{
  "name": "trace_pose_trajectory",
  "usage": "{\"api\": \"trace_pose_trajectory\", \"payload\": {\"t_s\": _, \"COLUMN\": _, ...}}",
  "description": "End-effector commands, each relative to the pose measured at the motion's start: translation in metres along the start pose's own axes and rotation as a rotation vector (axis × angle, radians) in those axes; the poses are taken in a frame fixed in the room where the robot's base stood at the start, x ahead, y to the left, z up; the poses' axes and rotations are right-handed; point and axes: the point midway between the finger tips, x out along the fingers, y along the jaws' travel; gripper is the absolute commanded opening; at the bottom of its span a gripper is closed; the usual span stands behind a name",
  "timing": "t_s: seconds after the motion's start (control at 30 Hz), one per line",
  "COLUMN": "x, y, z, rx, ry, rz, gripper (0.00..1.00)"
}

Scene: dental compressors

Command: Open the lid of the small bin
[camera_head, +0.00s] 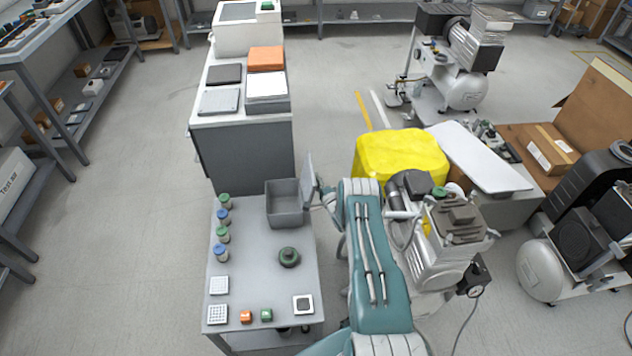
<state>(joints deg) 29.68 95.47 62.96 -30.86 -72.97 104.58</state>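The small bin (284,212) is a grey open-topped box at the back right of the grey table. Its grey lid (308,178) stands nearly upright along the bin's right side, so the bin is open and its inside shows. The bin looks empty. My teal arm reaches up from the bottom of the view. My gripper (327,199) is at its far end, just right of the lid and close to it. The gripper is small and partly hidden here, so I cannot tell whether it touches the lid or whether its fingers are open.
Several small jars (222,233) line the table's left edge. Small tiles and blocks lie at the front. A grey cabinet (245,160) stands behind; a yellow covered object (400,152) and compressors stand right. Left floor is clear.

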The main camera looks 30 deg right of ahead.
Motion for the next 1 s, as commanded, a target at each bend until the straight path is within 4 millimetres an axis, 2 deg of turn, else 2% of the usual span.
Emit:
{"api": "trace_pose_trajectory", "payload": {"t_s": 0.07, "x": -0.002, "y": 0.004, "z": 0.001, "rx": 0.001, "ry": 0.001, "rz": 0.012, "gripper": 0.00}}
{"api": "trace_pose_trajectory", "payload": {"t_s": 0.1, "x": -0.002, "y": 0.004, "z": 0.001, "rx": 0.001, "ry": 0.000, "rz": 0.012, "gripper": 0.56}}
{"api": "trace_pose_trajectory", "payload": {"t_s": 0.17, "x": -0.002, "y": 0.004, "z": 0.001, "rx": 0.001, "ry": 0.000, "rz": 0.011, "gripper": 0.80}}
{"api": "trace_pose_trajectory", "payload": {"t_s": 0.53, "x": -0.001, "y": 0.001, "z": 0.001, "rx": 0.000, "ry": 0.000, "rz": 0.005, "gripper": 0.80}}
{"api": "trace_pose_trajectory", "payload": {"t_s": 0.67, "x": -0.008, "y": 0.002, "z": 0.000, "rx": 0.001, "ry": 0.001, "rz": 0.005, "gripper": 0.80}}
{"api": "trace_pose_trajectory", "payload": {"t_s": 0.77, "x": -0.021, "y": 0.001, "z": -0.001, "rx": 0.001, "ry": 0.002, "rz": 0.005, "gripper": 0.80}}
{"api": "trace_pose_trajectory", "payload": {"t_s": 1.0, "x": -0.067, "y": 0.002, "z": -0.001, "rx": 0.003, "ry": 0.003, "rz": 0.007, "gripper": 0.80}}
